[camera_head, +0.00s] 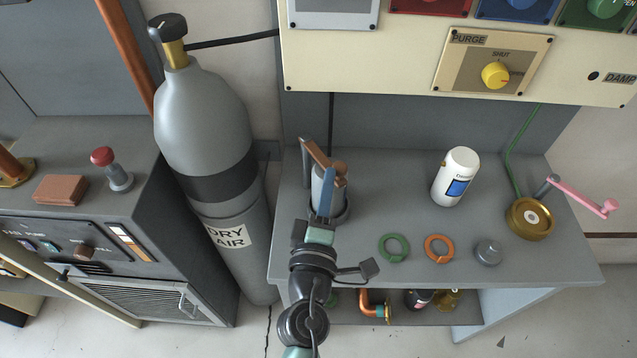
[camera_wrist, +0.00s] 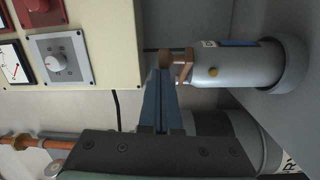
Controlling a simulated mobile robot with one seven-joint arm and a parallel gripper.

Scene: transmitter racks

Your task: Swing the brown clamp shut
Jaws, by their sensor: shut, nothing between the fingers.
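The brown clamp (camera_head: 316,152) is at the top of a grey cylinder (camera_head: 317,188) that stands upright in a dark round base on the bench. One brown bar slants up to the left, and a rounded brown part is at the right. In the wrist view the clamp (camera_wrist: 185,66) shows as a brown bracket at the cylinder's end (camera_wrist: 215,64), which lies sideways in that picture. My gripper (camera_head: 329,173) is shut and empty, its blue fingers in front of the clamp. In the wrist view its fingertips (camera_wrist: 160,72) overlap the rounded brown part; contact cannot be told.
A tall gas bottle (camera_head: 205,120) stands left of the bench (camera_head: 370,275). A white bottle (camera_head: 456,175), green ring (camera_head: 393,248), orange ring (camera_head: 439,248) and brass wheel with pink crank (camera_head: 529,219) are to the right. A cream panel (camera_head: 360,70) overhangs behind.

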